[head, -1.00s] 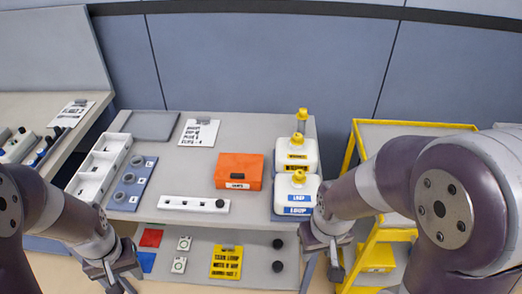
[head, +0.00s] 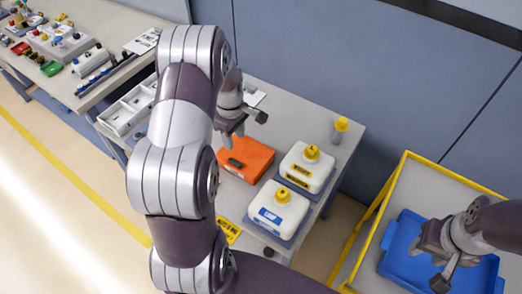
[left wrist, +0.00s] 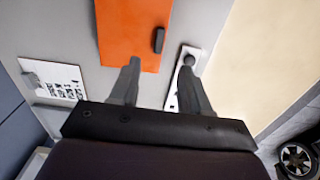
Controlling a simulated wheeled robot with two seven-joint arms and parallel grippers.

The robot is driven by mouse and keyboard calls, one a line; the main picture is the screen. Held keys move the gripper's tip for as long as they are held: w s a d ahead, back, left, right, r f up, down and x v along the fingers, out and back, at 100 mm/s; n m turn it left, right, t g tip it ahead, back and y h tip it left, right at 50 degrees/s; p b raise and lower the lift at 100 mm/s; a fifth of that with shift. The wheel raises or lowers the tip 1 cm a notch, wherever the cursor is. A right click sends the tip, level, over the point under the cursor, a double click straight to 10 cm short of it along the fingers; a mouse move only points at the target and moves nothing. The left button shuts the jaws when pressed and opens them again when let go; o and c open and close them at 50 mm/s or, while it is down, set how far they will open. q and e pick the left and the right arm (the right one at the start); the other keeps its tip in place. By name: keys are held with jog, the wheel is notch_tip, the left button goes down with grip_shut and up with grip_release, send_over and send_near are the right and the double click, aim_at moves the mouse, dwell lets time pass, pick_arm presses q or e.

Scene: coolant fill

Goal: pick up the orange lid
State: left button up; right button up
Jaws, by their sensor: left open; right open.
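The orange lid (head: 258,158) lies flat on the grey workbench, with a small black handle (head: 236,163) on top. My left gripper (head: 232,136) is open and empty, above the lid's far left part in the head view. In the left wrist view the lid (left wrist: 130,25) lies beyond the fingertips, with the black handle (left wrist: 158,40) ahead of the gap between them. The fingers appear apart from the handle. My right gripper (head: 436,264) is open and empty over the yellow cart. My left arm hides part of the bench.
Two white jugs with yellow caps (head: 306,167) (head: 279,208) stand right of the lid, near a small yellow-capped bottle (head: 340,130). A white strip with black knobs (left wrist: 172,98) lies beside the lid. A blue tray (head: 400,260) sits on the yellow cart (head: 430,175).

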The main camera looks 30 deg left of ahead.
aim_at(235, 162)
pick_arm(q)
notch_tip(235, 162, down, 7)
jog(key=shift+w+f+p, duration=0.1)
jog(key=shift+f+p, duration=0.05)
jog(key=shift+p, duration=1.05)
jog(key=f, duration=0.1)
jog(key=f+p, duration=0.2)
jog(key=f, duration=0.1)
jog(key=shift+s+a+f, duration=0.1)
jog(key=shift+s+a, duration=0.15)
jog(key=shift+a, duration=0.1)
jog(key=shift+f, duration=0.35)
jog(key=shift+w+d+f, duration=0.1)
jog(key=shift+w, duration=0.1)
jog(key=shift+d, duration=0.1)
grip_shut()
jog(key=shift+s, duration=0.1)
pick_arm(e)
jog(key=r, duration=0.4)
jog(key=shift+s+a+r, duration=0.15)
jog(key=shift+a+r, duration=0.1)
jog(key=shift+r, duration=0.15)
